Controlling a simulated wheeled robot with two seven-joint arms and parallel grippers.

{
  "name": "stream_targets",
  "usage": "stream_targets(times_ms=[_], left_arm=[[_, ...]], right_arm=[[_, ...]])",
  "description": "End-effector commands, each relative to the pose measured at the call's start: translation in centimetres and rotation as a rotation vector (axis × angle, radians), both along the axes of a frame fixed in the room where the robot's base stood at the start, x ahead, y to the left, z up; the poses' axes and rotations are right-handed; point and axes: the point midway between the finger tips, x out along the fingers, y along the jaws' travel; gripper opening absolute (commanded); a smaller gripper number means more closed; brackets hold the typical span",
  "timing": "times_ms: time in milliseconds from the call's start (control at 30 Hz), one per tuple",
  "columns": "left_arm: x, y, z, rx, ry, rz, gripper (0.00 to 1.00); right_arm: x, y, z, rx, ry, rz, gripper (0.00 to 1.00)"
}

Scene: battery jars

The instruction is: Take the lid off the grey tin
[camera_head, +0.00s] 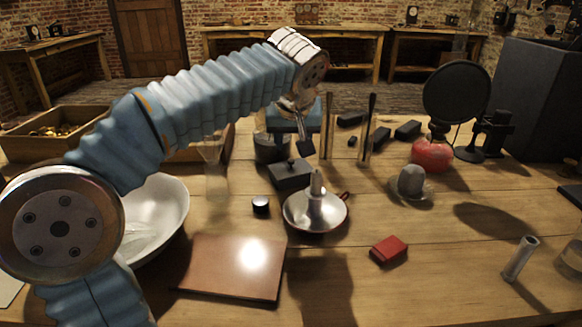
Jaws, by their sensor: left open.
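A dark grey box-shaped tin (291,181) stands near the middle of the table, behind the metal candle dish. Its lid (285,170) is on, with a small knob on top. My left arm reaches across from the left and hangs its gripper (305,146) downward, over and slightly right of the tin's back edge. The gripper is open and holds nothing that I can see. Its fingers are small and dark here, and I cannot tell how far above the lid they are. My right gripper is not in view.
Two upright posts (326,130) rise behind right. A white bowl (165,205), brown panel (235,268) and red box (388,250) lie nearer.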

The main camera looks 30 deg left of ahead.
Motion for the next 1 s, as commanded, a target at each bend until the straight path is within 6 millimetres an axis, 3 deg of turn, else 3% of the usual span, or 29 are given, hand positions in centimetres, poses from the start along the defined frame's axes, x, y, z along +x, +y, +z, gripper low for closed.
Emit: stream_targets(times_ms=[100,333,600,867,1000], left_arm=[[0.9,0.6,-1.8,0.0,0.002,0.001,0.46],[1.9,1.3,-3.5,0.0,0.002,0.001,0.46],[3.7,2.6,-6.7,-0.001,0.001,0.0,0.46],[3.9,2.6,-7.1,0.0,-0.001,-0.001,0.46],[3.8,2.6,-7.0,0.0,-0.001,-0.001,0.26]], right_arm=[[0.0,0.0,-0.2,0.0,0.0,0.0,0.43],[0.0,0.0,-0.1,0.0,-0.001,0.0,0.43],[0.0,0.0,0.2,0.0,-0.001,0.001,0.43],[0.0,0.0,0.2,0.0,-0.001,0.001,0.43],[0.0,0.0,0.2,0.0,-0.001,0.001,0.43]])
